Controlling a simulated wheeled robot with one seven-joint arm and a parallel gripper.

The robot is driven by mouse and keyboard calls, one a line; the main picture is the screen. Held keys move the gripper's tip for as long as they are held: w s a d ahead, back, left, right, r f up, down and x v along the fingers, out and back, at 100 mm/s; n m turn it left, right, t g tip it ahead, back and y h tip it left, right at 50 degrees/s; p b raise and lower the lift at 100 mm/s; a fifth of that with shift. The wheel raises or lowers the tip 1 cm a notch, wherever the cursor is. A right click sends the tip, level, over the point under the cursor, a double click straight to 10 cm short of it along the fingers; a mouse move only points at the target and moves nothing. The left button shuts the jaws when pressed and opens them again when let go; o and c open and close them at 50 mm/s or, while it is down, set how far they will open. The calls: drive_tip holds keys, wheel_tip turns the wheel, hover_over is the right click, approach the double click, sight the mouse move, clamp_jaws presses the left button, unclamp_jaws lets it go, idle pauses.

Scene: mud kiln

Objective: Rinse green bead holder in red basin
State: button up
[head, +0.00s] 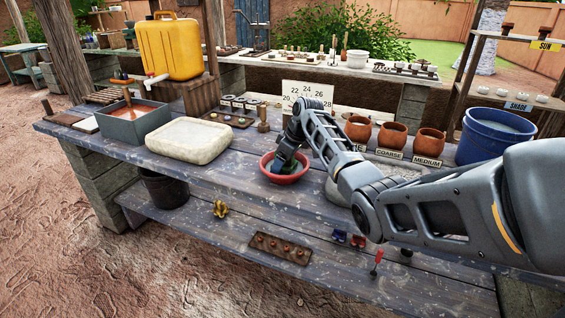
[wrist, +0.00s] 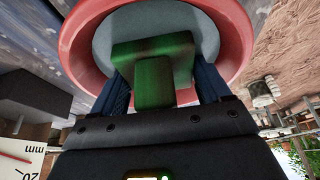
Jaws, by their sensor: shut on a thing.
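The red basin (head: 285,176) stands on the upper wooden workbench near its middle, with greyish water inside. In the wrist view the basin's pink-red rim (wrist: 78,50) surrounds pale water. My gripper (head: 284,161) points down into the basin. It is shut on the green bead holder (wrist: 154,58), a green block with a narrower stem between the two blue-grey fingers. In the head view the green holder (head: 289,167) shows only in part, inside the basin rim. Whether it touches the water or the basin's bottom I cannot tell.
A pale slab-like tub (head: 188,140) and a grey tray of red liquid (head: 130,118) stand left of the basin. Three clay pots (head: 393,138) and a blue bucket (head: 494,135) stand right. A number board (head: 307,95) stands behind. A yellow flower-like piece (head: 220,209) lies on the lower shelf.

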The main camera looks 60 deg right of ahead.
idle(0.3)
wheel_tip(320, 180, up, 8)
drive_tip(key=p, duration=0.7)
drive_tip(key=shift+r, duration=0.1)
